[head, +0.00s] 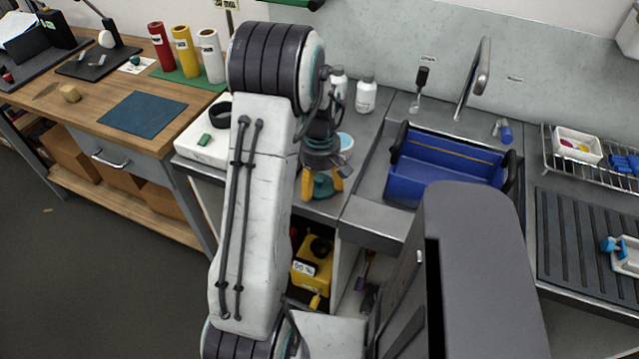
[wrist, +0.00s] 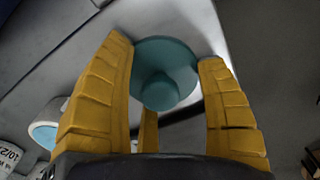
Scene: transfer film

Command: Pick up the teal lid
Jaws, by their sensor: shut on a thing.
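The teal lid (wrist: 178,52) is a round disc with a raised round knob, seen between the yellow fingers in the wrist view. It also shows in the head view (head: 322,186), low between the fingers and partly hidden by them. My gripper (wrist: 166,60) points down over the grey counter near its front edge, also seen in the head view (head: 322,180). Its fingers are closed in on the lid. I cannot tell whether the lid rests on the counter or hangs just above it.
A white jar with a light-blue top (head: 345,142) stands close behind my gripper. White bottles (head: 366,95) stand at the back. A blue tub (head: 430,182) sits in the sink to the right. A white board with a green block (head: 204,140) lies to the left.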

